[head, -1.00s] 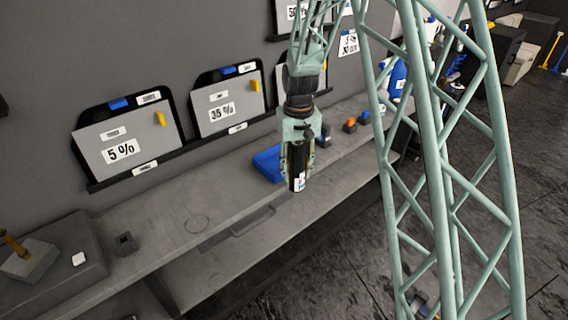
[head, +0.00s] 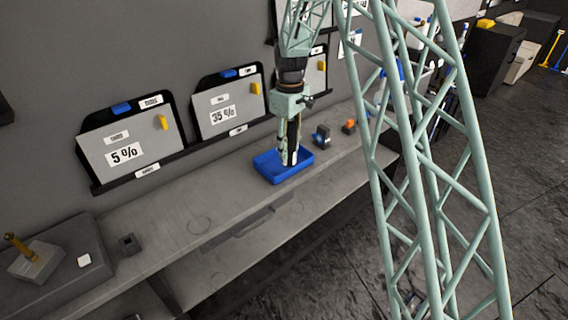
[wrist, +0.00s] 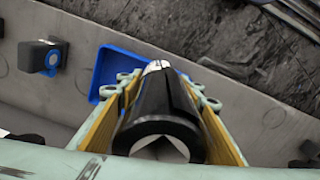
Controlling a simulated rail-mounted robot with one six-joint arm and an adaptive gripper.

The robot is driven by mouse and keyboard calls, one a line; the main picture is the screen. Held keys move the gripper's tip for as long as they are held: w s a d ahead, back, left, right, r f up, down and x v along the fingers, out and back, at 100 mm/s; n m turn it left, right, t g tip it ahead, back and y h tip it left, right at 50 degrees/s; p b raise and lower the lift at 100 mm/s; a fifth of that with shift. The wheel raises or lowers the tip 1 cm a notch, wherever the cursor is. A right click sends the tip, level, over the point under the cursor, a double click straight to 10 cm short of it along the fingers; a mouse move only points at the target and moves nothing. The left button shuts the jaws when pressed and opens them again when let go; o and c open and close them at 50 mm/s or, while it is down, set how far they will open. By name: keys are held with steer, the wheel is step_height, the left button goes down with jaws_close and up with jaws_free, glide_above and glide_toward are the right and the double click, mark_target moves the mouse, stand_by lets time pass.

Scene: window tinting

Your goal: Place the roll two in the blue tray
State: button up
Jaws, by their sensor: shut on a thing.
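A black roll (wrist: 165,105) with a white label at its far end is held between the yellow-lined fingers of my gripper (wrist: 165,100) in the wrist view. In the head view my gripper (head: 290,145) points down with the roll (head: 291,153) upright in it. The roll's lower end is over or inside the blue tray (head: 268,169); I cannot tell if it touches the tray floor. The tray lies on the grey bench and also shows in the wrist view (wrist: 103,72), partly hidden behind my gripper and the roll.
A dark block with a blue part (head: 321,137) stands just right of the tray, and one with an orange part (head: 349,126) farther right. Boards marked 5 % (head: 125,150) and 35 % (head: 222,108) lean on the wall. The bench (head: 190,205) left of the tray is mostly clear.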

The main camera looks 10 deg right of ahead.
steer(key=w+r+n+p, duration=0.2)
steer(key=w+r+n, duration=0.1)
steer(key=w+n, duration=0.3)
steer(key=shift+w+r, duration=0.25)
steer(key=shift+w, duration=0.35)
steer(key=shift+a, duration=0.1)
step_height(320, 180, down, 6)
steer(key=shift+f, duration=0.15)
steer(key=shift+f, duration=0.1)
stand_by(0.4)
steer(key=shift+f, duration=1.8)
steer(key=shift+f+b, duration=0.1)
steer(key=shift+b, duration=0.25)
steer(key=o, duration=1.1)
